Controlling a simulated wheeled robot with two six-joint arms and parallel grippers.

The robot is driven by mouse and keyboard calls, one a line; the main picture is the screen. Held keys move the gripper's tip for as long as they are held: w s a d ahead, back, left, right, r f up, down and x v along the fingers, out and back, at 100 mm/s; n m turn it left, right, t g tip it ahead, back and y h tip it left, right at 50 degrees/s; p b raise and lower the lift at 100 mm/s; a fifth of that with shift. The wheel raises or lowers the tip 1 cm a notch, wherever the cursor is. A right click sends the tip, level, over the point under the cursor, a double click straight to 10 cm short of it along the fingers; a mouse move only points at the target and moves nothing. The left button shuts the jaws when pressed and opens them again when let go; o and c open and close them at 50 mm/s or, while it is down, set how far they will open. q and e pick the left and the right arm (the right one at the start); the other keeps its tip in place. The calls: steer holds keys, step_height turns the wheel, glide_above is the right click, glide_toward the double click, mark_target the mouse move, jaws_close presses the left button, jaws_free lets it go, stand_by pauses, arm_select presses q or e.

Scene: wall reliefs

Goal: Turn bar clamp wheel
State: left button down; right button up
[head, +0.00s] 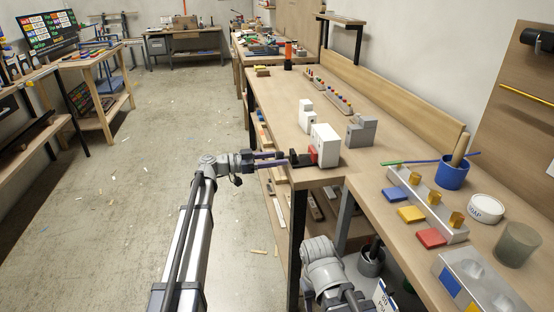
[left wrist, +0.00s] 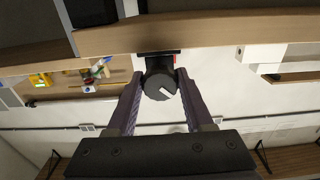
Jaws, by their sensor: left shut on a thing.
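The clamp's black round wheel (left wrist: 157,84), with a white mark on its face, is between the two fingers of my left gripper (left wrist: 159,86) in the left wrist view. The fingers touch its sides and are shut on it. In the head view, my left gripper (head: 284,161) reaches in from the left to the dark clamp (head: 304,158) at the bench's left edge. The wheel is small and partly hidden by the fingers there. My right gripper is not in view; only part of that arm shows below the bench.
A white block (head: 325,146) with a red part stands beside the clamp on the wooden bench (head: 283,108). A grey block (head: 361,131) is behind it. A blue cup (head: 453,176) and several coloured pieces lie to the right. The floor (head: 140,200) at left is largely clear.

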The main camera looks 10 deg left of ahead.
arm_select(q)
steer(key=n, duration=0.5)
steer(key=shift+n, duration=0.4)
steer(key=shift+c, duration=1.4)
jaws_free()
steer(key=v, duration=0.7)
steer(key=shift+s+a, duration=0.15)
steer(key=shift+a, duration=0.2)
